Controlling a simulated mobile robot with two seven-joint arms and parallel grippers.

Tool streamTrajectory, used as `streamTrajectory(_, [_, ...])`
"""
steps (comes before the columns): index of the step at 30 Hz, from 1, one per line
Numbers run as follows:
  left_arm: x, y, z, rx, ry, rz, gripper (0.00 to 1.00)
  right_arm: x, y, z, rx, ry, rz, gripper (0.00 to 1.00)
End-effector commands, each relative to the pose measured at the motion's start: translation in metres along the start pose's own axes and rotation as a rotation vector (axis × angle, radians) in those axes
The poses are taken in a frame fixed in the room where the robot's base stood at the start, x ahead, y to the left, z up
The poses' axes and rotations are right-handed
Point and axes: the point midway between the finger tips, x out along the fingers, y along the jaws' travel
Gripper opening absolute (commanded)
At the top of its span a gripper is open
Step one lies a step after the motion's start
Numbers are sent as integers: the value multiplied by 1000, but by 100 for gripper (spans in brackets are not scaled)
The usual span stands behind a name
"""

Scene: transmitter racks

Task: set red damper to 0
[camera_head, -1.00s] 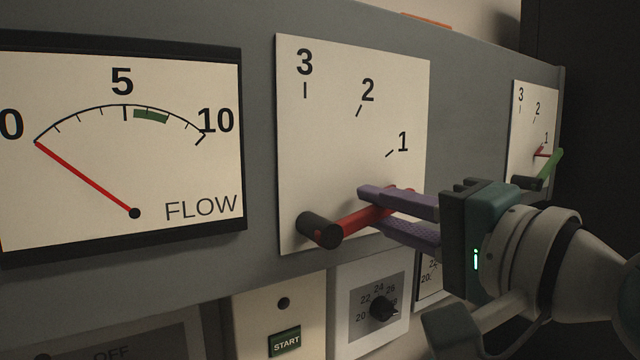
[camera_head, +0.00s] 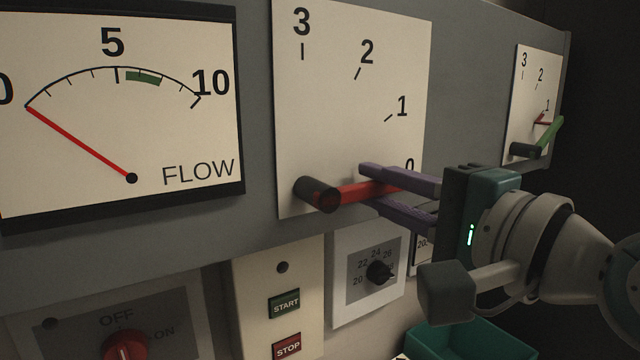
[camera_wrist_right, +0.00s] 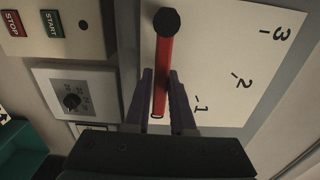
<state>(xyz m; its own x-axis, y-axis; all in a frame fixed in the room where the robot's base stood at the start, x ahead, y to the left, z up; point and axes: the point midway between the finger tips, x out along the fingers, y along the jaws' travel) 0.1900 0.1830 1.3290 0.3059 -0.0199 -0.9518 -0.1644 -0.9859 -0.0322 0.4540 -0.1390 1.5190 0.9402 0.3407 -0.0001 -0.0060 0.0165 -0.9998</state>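The red damper is a red lever (camera_head: 354,193) with a dark round hub (camera_head: 317,193) on a white plate (camera_head: 340,110) marked 3, 2, 1 and 0. The lever lies nearly level and points right, close below the 0. The lever's tip is partly hidden by the fingers. My left gripper is not in view.
A green lever (camera_head: 550,135) is on a similar plate at the right. A FLOW gauge (camera_head: 120,110) at the left reads 0. Below are START (camera_head: 284,303) and STOP (camera_head: 286,346) buttons, a small black knob (camera_head: 380,272), a red OFF/ON switch (camera_head: 125,345) and a teal bin (camera_head: 470,340).

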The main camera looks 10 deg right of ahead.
Motion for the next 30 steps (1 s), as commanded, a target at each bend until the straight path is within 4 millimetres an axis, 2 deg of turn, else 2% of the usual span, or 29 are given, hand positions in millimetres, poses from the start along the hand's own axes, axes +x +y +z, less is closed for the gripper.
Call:
streamTrajectory(1, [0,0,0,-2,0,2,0,0,1,0,0,0,3,28])
streamTrajectory(7, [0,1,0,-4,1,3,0,0,1,0,-1,0,2,50])
streamTrajectory(17, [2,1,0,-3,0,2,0,-4,1,0,-2,0,0,50])
streamTrajectory(20, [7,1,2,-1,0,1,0,-15,3,0,-2,1,1,50])
streamTrajectory(30, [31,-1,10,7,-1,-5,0,-77,4,0,-5,0,2,50])
